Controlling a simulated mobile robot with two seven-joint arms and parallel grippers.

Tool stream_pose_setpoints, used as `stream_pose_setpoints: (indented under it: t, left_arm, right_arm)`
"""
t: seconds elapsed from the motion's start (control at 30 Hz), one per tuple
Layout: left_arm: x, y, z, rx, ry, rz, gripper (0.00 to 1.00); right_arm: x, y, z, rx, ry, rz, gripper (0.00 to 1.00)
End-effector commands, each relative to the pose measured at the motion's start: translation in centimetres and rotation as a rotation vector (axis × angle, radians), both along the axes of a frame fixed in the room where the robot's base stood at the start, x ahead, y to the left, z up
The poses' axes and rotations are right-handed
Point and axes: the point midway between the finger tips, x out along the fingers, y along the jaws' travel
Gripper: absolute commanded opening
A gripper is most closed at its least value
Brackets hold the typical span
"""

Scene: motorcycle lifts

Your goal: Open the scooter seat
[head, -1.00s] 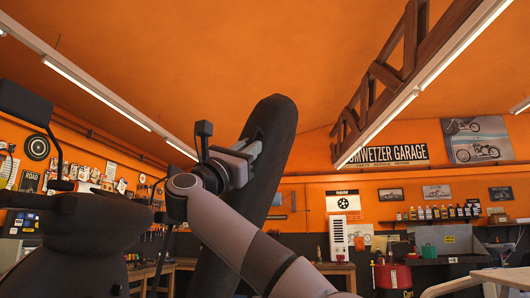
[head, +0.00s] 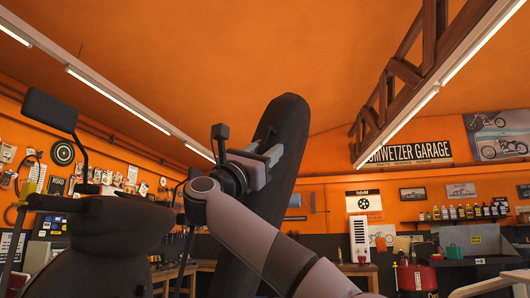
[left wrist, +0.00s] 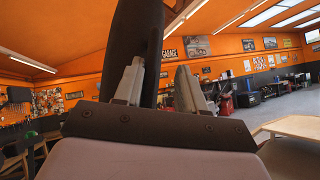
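The scooter seat (head: 289,122) is a long dark pad standing nearly upright in the middle of the head view, tilted slightly right at its top. It also fills the upper middle of the left wrist view (left wrist: 136,35). My left gripper (head: 268,153) is at the near face of the seat. In the left wrist view its two fingers (left wrist: 158,82) are apart, with the seat behind and beside the left finger. I cannot tell whether they touch it. The scooter's dark front (head: 95,245) with mirror and handlebar stands at the left. My right gripper is not in view.
A workbench (head: 176,272) stands behind the scooter, under a wall of hung tools. A red canister (head: 416,279) and shelves of bottles are at the back right. A light tabletop (left wrist: 292,127) is at the right in the wrist view, with open floor beyond.

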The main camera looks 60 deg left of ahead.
Motion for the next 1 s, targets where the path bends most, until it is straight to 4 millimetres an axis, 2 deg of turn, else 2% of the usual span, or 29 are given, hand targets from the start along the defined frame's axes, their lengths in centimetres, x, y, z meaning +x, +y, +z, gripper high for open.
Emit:
stream_pose_setpoints:
  t: [0.2,0.4,1.0]
  left_arm:
    - [-2.8,-1.0,-2.7,-0.003,-0.005,0.004,0.37]
    - [-4.6,-1.7,-4.0,-0.002,-0.005,0.003,0.37]
    - [-4.9,-1.8,-4.1,-0.003,-0.005,0.004,0.37]
  right_arm:
    - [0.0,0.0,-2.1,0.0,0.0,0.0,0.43]
    - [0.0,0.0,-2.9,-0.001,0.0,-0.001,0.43]
    - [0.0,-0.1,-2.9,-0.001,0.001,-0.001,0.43]
